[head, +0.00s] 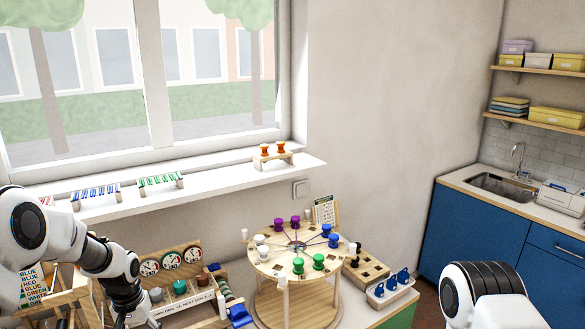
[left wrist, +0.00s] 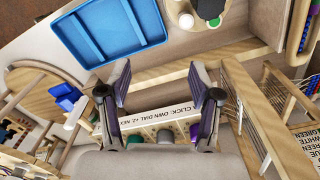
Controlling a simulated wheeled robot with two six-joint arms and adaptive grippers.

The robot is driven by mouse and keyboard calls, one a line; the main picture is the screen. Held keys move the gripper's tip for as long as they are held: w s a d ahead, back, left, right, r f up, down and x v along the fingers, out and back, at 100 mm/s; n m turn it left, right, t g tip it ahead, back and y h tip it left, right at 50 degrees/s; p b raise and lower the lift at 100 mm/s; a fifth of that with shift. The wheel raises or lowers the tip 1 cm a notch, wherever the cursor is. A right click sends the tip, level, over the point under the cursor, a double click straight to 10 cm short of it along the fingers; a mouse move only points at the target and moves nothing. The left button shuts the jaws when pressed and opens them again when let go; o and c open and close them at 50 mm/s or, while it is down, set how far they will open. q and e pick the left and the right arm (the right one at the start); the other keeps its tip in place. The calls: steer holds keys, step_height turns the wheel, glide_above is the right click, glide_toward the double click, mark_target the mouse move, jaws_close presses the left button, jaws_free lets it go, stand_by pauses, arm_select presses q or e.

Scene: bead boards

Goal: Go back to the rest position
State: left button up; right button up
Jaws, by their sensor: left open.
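My left gripper (left wrist: 157,98) is open and empty in the left wrist view, its two fingers well apart. In the head view my left arm comes in from the left and bends down to the lower edge, beside the dial board (head: 205,255). The same board, with printed text along its edge, lies beyond and between the fingers in the left wrist view (left wrist: 165,128). I cannot tell the exact gap to it. A white part of my right arm shows at the lower right of the head view; my right gripper is out of view.
A round wooden carousel (head: 290,275) with coloured spools stands right of the dial board. A wooden block with holes (head: 365,265) and a tray of blue pieces (head: 392,290) sit beside it. A blue tray (left wrist: 120,30) and a wooden rack (left wrist: 262,125) lie near my left gripper.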

arm_select(q)
steer(key=s+d+f, duration=0.4)
steer(key=s+f, duration=0.4)
steer(key=s, duration=0.1)
steer(key=s+d+f, duration=0.4)
steer(key=s+f, duration=0.3)
steer(key=s, duration=0.2)
steer(key=s+d+f+m, duration=0.1)
steer(key=s+d, duration=0.1)
steer(key=s, duration=1.5)
step_height(320, 180, down, 11)
steer(key=b, duration=1)
steer(key=shift+s+b, duration=0.15)
steer(key=shift+b, duration=0.15)
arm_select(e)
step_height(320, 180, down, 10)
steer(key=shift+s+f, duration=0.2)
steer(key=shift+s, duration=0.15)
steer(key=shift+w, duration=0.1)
arm_select(q)
steer(key=shift+a, duration=0.1)
